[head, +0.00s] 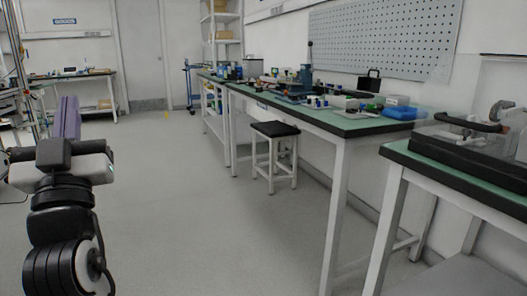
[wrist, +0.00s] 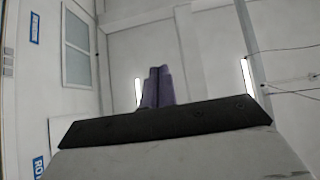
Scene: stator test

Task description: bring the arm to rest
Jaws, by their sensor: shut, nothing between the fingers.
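My arm stands at the left of the head view, folded upright over open floor. My gripper (head: 67,103) is at its top, with purple fingers pointing up. The wrist view shows the purple fingers (wrist: 158,72) side by side and shut, with nothing held. The dark edge of the gripper's mount hides the lower part of that view.
A green-topped workbench (head: 335,124) with tools and blue bins runs along the right wall. A black-seated stool (head: 275,129) stands beside it. A nearer bench (head: 455,178) holds a covered device. The grey floor (head: 190,215) between is clear.

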